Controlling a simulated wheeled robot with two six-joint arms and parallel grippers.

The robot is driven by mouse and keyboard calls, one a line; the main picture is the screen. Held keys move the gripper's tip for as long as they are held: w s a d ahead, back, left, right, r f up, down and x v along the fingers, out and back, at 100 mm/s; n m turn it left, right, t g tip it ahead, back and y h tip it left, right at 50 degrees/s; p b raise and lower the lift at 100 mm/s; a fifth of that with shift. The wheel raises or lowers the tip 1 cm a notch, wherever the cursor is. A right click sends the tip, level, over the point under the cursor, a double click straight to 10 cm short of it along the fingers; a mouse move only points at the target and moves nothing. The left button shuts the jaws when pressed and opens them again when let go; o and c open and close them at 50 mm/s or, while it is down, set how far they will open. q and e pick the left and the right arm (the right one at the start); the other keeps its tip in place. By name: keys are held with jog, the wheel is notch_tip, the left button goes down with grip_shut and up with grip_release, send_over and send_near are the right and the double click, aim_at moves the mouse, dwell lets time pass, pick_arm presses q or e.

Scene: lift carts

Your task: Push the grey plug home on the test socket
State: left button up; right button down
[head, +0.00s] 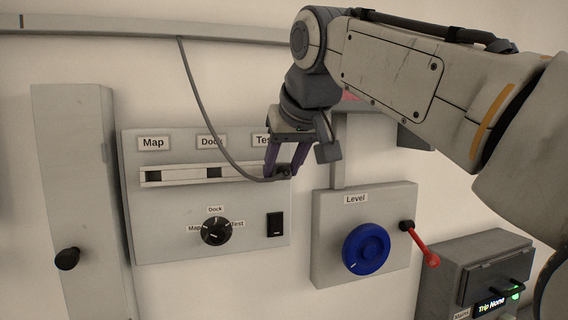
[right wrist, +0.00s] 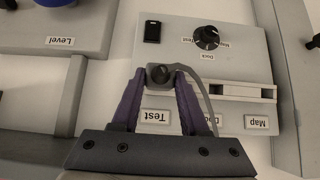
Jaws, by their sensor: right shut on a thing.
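My right gripper (head: 282,170) has its purple fingers shut on the grey plug (head: 286,173) at the right end of the socket strip (head: 160,178). In the right wrist view the plug (right wrist: 160,74) sits between the fingertips, with its round dark end facing the camera. A grey cable (head: 213,127) runs from the plug up to the wall rail. The Test label (head: 262,140) is partly covered by the gripper, and the test socket below it is hidden by gripper and plug. I cannot tell how deep the plug sits. My left gripper is not in view.
The panel also has Map (head: 153,143) and Dock labels, a black selector knob (head: 216,231) and a black rocker switch (head: 275,224). To the right are a blue Level wheel (head: 366,249), a red lever (head: 425,250) and a grey box with a display (head: 491,307).

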jog(key=shift+w+a+f+p, duration=0.1)
jog(key=shift+w+a+p, duration=0.15)
jog(key=shift+w, duration=0.3)
jog(key=shift+w+a+f+p, duration=0.1)
jog(key=shift+w+p, duration=0.2)
jog(key=shift+w, duration=0.3)
jog(key=shift+w+a+p, duration=0.2)
jog(key=shift+w+p, duration=0.1)
jog(key=shift+w, duration=0.25)
jog(key=shift+c, duration=1.7)
grip_release()
jog(key=v, duration=1)
jog(key=shift+s, duration=0.2)
